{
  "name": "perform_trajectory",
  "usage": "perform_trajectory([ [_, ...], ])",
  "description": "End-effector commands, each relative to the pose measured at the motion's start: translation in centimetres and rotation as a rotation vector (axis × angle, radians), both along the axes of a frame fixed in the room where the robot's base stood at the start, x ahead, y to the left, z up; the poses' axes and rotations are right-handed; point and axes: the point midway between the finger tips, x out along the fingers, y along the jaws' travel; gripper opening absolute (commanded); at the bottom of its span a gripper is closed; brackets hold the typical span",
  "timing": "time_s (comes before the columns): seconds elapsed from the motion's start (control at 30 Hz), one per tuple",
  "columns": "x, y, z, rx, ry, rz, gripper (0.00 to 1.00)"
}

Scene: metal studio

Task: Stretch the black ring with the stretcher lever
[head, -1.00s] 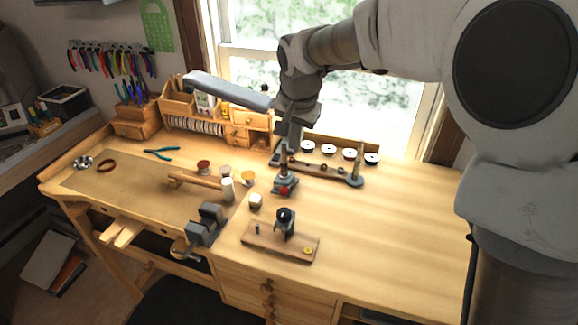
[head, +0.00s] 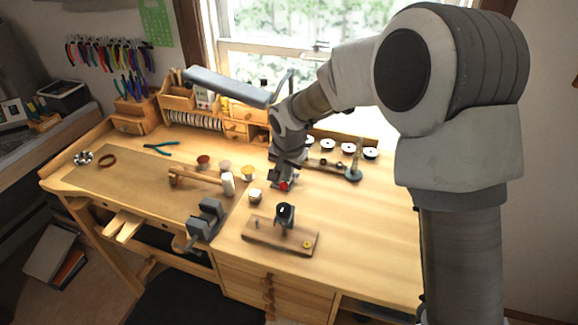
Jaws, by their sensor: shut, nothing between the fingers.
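A small dark stand with a red part at its front (head: 284,187) stands on the bench right of centre. It appears to be the stretcher; my gripper (head: 281,177) hides its upper part, including any upright lever. My gripper points down at it, shut and empty. I cannot tell whether the fingers touch it. I cannot make out a black ring for certain. A wooden board (head: 262,235) at the front carries a dark round-headed device (head: 285,213), and its use is unclear.
A grey vise (head: 206,220) sits at the bench's front edge, with a mallet (head: 195,178) behind it. A rack with a post (head: 354,174) is to the right. The bench's right side is clear.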

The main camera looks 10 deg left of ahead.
Motion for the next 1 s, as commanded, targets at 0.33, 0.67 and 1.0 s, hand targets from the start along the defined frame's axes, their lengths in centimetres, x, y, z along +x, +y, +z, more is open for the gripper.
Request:
perform_trajectory([
  [0.33, -0.1, 0.0, -0.3, -0.002, -0.007, 0.002, 0.00],
  [0.67, -0.7, 0.2, -1.5, -0.015, -0.075, 0.004, 0.00],
  [1.0, -1.4, 0.3, -2.5, -0.024, -0.141, 0.004, 0.00],
])
